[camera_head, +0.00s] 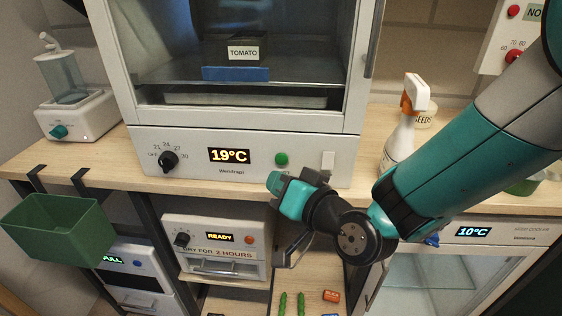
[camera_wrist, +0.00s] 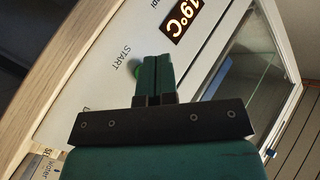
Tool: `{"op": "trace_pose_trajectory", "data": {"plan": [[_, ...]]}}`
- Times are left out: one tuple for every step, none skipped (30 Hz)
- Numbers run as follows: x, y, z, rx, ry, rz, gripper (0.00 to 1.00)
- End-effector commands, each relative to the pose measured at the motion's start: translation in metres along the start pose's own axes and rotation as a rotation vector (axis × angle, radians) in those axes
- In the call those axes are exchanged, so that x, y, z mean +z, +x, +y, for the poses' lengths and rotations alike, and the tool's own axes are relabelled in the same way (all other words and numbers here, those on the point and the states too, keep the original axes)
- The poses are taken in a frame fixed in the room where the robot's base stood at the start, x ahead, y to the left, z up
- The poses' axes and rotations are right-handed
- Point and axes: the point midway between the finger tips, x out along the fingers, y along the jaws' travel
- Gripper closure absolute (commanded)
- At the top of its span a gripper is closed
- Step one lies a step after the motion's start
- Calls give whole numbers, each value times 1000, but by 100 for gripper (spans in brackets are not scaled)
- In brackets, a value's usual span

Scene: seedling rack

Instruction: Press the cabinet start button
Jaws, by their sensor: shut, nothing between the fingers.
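The white cabinet (camera_head: 140,145) stands on the wooden bench, with a 19°C display (camera_head: 229,155) and a black dial (camera_head: 168,161) on its front panel. Its round green start button (camera_head: 281,159) is right of the display. In the wrist view the green button (camera_wrist: 136,70) sits beside the word START, partly hidden by my fingers. My gripper (camera_head: 273,181) is just below and in front of the button in the head view. My gripper (camera_wrist: 156,62) is shut and empty, its fingertips pointing at the panel close to the button. I cannot tell whether they touch it.
A white rocker or latch (camera_head: 328,160) is right of the button. A spray bottle (camera_head: 402,130) stands at the right, near my arm. A dryer reading READY (camera_head: 215,240) sits below the bench, and a green bin (camera_head: 58,228) hangs at the left.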

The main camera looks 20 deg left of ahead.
Motion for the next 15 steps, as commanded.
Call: {"op": "trace_pose_trajectory", "data": {"plan": [[-2, 4, 4, 0, 0, 2, 100], [-4, 6, 5, 0, 0, 2, 100], [-6, 9, 7, 0, 0, 1, 100], [-7, 10, 8, 1, 0, 1, 100], [-8, 11, 9, 1, 0, 1, 100], [-9, 13, 10, 1, 0, 1, 100], [-9, 14, 10, 1, 0, 0, 100], [-10, 14, 11, 1, 0, 0, 100], [-10, 15, 11, 1, 0, -1, 100], [-10, 15, 12, 1, 0, -1, 100], [-11, 15, 12, 1, 0, -1, 100], [-11, 15, 12, 1, 0, -1, 100], [-11, 15, 12, 1, 0, -1, 100], [-11, 15, 12, 1, 0, -1, 100], [-11, 15, 12, 1, 0, -1, 100]]}}
